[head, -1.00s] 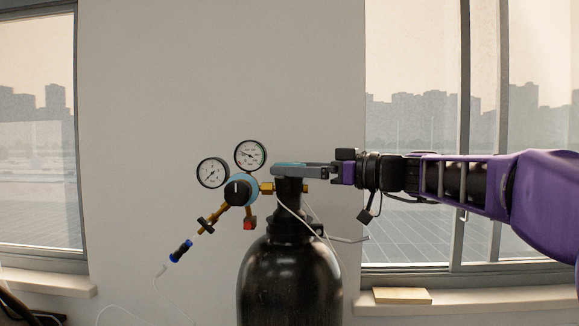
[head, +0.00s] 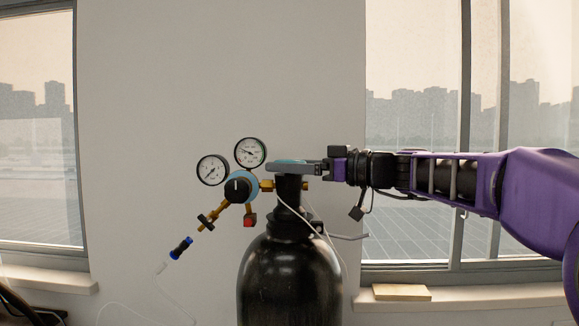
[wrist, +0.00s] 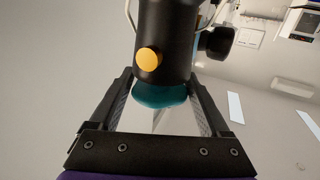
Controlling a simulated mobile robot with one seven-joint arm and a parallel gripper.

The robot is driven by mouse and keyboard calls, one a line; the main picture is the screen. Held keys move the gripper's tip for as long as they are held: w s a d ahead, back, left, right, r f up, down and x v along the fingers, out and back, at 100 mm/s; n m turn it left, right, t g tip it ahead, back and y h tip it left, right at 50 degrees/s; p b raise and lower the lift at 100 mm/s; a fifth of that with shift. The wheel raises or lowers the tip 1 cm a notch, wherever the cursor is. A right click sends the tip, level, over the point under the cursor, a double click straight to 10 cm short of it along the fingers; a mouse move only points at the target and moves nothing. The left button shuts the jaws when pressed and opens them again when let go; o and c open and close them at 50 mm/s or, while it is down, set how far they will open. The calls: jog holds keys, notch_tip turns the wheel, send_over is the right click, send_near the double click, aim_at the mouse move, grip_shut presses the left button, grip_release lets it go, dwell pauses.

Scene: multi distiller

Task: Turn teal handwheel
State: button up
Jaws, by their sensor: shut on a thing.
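The teal handwheel (head: 289,161) sits on top of the black gas cylinder (head: 290,280). In the head view only a thin teal strip of it shows above my gripper's near finger. In the wrist view the handwheel (wrist: 162,96) lies between both fingers, beneath the black valve body. My gripper (head: 275,167) reaches in level from the right and is shut on the handwheel. In the wrist view my gripper (wrist: 162,84) has one finger on each side of it. The exact contact places are hard to see.
Two round gauges (head: 213,170) and a regulator with a light-blue body and black knob (head: 238,188) stand just left of the valve. Thin white tubing hangs by the cylinder's neck. A wall stands behind, with windows on both sides. A small block (head: 401,292) lies on the right sill.

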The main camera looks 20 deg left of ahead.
jog(key=shift+g, duration=0.3)
jog(key=n+g+p, duration=0.1)
jog(key=n+g, duration=0.1)
jog(key=g, duration=0.1)
jog(key=shift+w+r+n+g+p, duration=0.1)
jog(key=shift+r+n+g+p, duration=0.05)
jog(key=shift+n+g+p, duration=0.25)
jog(key=n+g+p, duration=0.1)
jog(key=g+p, duration=0.1)
jog(key=n+g+p, duration=0.1)
jog(key=g+p, duration=0.1)
jog(key=shift+r+n+h, duration=0.25)
jog(key=shift+n+h, duration=0.05)
jog(key=shift+h, duration=0.1)
jog(key=n+g+h+p, duration=0.1)
jog(key=g+p, duration=0.1)
jog(key=n+g+h+p, duration=0.1)
jog(key=n+g+p, duration=0.1)
jog(key=shift+f, duration=0.4)
jog(key=shift+n+g+h, duration=0.3)
jog(key=shift+n+g, duration=0.1)
jog(key=shift+g, duration=0.2)
jog(key=o, duration=1.2)
